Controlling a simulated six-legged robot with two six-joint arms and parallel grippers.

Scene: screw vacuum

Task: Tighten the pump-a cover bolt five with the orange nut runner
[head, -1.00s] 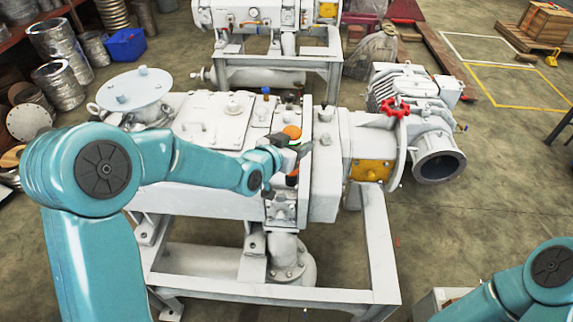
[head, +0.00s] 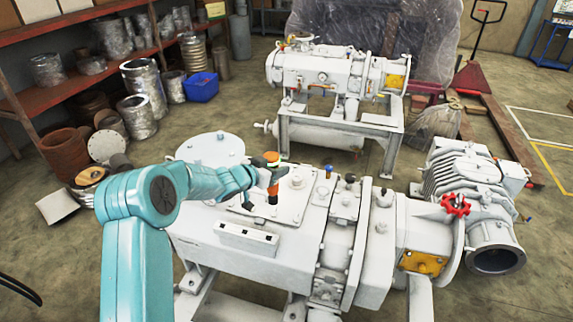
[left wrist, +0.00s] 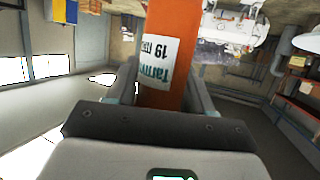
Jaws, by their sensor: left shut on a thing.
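The white pump (head: 265,262) fills the lower middle of the head view, with a raised square cover plate (head: 297,207) on its top. My left gripper (head: 272,178) is shut on the orange nut runner (head: 272,160), which stands roughly upright over the left edge of that plate. In the left wrist view the orange body of the nut runner (left wrist: 172,55) sits between my two fingers and bears a white label. Whether its lower end touches the cover or a bolt, I cannot tell. Bolt five cannot be singled out. My right gripper is not in view.
A round white flange (head: 210,150) lies behind my left arm. A red handwheel (head: 455,206) and a grey motor (head: 470,172) stand at the right. A second white pump (head: 340,75) is at the back, and shelves (head: 85,50) line the left.

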